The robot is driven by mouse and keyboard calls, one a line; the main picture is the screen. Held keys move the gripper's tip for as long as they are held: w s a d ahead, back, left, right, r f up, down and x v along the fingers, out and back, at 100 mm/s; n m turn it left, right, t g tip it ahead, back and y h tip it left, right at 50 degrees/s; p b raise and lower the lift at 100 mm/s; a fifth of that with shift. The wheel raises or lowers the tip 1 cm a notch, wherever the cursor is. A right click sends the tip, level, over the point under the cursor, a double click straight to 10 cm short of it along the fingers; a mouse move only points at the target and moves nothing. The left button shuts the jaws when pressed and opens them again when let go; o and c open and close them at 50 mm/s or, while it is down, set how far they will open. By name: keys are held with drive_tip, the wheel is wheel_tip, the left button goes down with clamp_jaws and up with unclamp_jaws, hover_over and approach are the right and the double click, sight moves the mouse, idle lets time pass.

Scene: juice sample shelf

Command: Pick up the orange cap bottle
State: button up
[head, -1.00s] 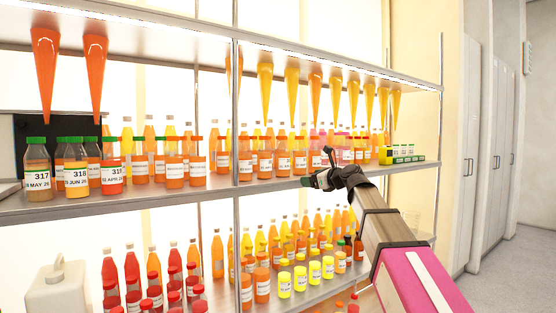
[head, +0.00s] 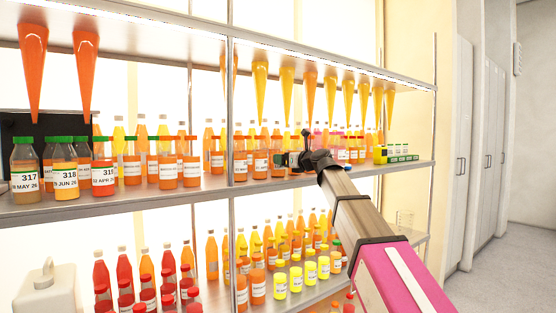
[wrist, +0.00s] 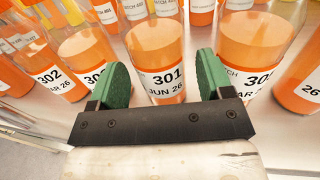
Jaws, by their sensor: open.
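Orange bottles with orange or red caps stand in a row on the middle shelf in the head view, one clear one being the bottle (head: 260,165) left of my gripper. In the wrist view an orange bottle labelled 301 (wrist: 158,50) stands upright in the middle, its cap out of view. My gripper (wrist: 160,76) is open, with one green finger on each side of the front of bottle 301. I cannot tell whether either finger touches it. In the head view my gripper (head: 283,160) is at the shelf's front, at bottle height, hiding some bottles.
Neighbouring bottles, including one labelled 302 (wrist: 50,72), stand close on both sides. A metal shelf post (head: 231,120) is left of my gripper. Yellow funnels (head: 286,90) hang above. The lower shelf (head: 265,305) holds more bottles. Small green-and-yellow items (head: 400,153) sit at right.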

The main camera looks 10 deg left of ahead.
drive_tip(key=x, duration=0.4)
drive_tip(key=shift+a+f, duration=0.1)
drive_tip(key=shift+f, duration=0.1)
drive_tip(key=shift+s, duration=0.1)
drive_tip(key=c, duration=0.9)
drive_tip(key=shift+o, duration=0.2)
wheel_tip(320, 180, up, 14)
drive_tip(key=shift+r, duration=0.1)
